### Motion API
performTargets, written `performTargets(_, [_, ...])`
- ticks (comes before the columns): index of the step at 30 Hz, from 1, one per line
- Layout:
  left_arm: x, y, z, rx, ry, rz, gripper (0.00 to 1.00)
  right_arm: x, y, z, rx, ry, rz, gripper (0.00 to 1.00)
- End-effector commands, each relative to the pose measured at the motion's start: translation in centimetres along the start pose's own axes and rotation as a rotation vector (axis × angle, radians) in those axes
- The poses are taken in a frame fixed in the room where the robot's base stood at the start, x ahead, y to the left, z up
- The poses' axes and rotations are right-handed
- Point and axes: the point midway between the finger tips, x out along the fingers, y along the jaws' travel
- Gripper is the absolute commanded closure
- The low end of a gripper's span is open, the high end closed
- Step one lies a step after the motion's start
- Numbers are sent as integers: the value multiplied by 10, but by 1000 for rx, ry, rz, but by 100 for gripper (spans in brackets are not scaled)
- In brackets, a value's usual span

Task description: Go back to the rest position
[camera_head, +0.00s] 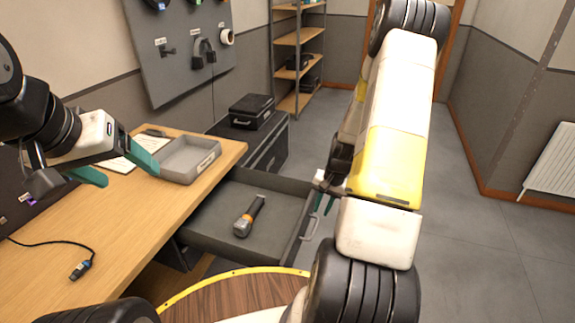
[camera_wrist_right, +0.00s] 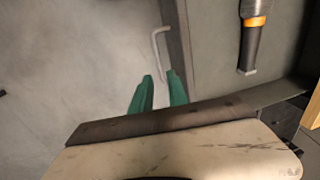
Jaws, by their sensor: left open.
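My left gripper (camera_head: 124,174) is open and empty above the wooden desk, its teal fingers well apart. My right gripper (camera_head: 325,202) hangs beside the front of the pulled-out grey drawer (camera_head: 215,200), partly hidden behind my right arm. In the right wrist view its teal fingers (camera_wrist_right: 160,80) have a narrow gap between them. The drawer's bar handle (camera_head: 310,226) is close to these fingertips; in the wrist view the handle (camera_wrist_right: 156,50) runs up from between the tips. I see no firm hold on it. A dark flashlight with an orange band (camera_head: 247,218) lies inside the drawer.
A grey tray (camera_head: 188,160) sits on the desk (camera_head: 130,215), with a cable connector (camera_head: 80,269) near its front. Black cases (camera_head: 265,145) stand behind the drawer. A round wooden top (camera_head: 235,292) is in front. Floor at right is clear.

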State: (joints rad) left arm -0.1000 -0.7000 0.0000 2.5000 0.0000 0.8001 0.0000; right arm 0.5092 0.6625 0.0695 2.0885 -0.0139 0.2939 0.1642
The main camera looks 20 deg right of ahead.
Motion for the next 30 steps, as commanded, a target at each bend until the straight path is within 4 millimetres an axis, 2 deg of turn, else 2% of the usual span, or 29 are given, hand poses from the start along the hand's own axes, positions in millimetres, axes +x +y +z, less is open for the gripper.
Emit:
performTargets(4, [0,0,0,0,0,0,26,-8,-4,-1,-11,8,-1,80])
performTargets(7, [0,0,0,0,0,0,26,-33,-17,-2,-48,33,-2,80])
performTargets(11, [0,0,0,0,0,0,26,-92,-45,6,-134,85,-8,80])
performTargets(14, [0,0,0,0,0,0,26,-141,-66,22,-208,127,-15,80])
performTargets(17, [0,0,0,0,0,0,26,-186,-84,43,-280,170,-26,80])
performTargets(21, [0,0,0,0,0,0,26,-242,-103,82,-379,229,-48,80])
performTargets(27, [0,0,0,0,0,0,26,-305,-113,146,-515,312,-92,80])
performTargets(30, [0,0,0,0,0,0,26,-328,-112,177,-577,349,-118,80])
